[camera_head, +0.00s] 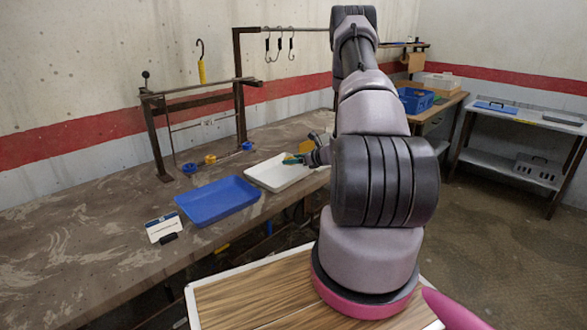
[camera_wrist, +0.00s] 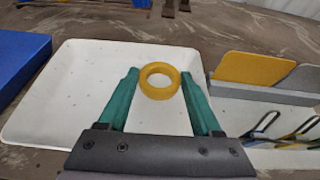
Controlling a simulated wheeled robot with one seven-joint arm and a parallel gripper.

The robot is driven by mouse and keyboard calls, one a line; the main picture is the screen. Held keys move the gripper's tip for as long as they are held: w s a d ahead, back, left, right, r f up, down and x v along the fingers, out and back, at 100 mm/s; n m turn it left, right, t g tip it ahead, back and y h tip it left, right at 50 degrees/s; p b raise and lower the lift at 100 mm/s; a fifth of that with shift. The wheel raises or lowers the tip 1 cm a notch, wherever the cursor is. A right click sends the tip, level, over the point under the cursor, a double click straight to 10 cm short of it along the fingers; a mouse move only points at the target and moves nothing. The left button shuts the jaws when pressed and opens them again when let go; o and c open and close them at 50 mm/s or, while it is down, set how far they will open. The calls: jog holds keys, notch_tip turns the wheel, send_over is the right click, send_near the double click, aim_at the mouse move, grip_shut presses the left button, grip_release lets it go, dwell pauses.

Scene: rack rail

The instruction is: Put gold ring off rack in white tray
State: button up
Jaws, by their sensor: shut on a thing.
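My gripper (camera_wrist: 160,82) has green fingers and is shut on a gold ring (camera_wrist: 160,94), held between the fingertips in the wrist view. The ring is over the white tray (camera_wrist: 70,105); I cannot tell whether it touches the tray floor. No other thing shows inside the tray. In the head view, my gripper (camera_head: 294,158) is at the far right part of the white tray (camera_head: 262,180), partly hidden by my arm.
A blue tray (camera_head: 218,202) lies left of the white tray. A white card (camera_head: 163,228) lies at the front left. A holder with yellow (camera_wrist: 247,67) and grey plates and looped tools stands right of the white tray. Hooks (camera_head: 280,45) hang from a bar above.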

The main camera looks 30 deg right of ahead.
aim_at(293, 172)
jog(key=shift+f, duration=1.6)
jog(key=o, duration=1.4)
jog(key=shift+f, duration=0.15)
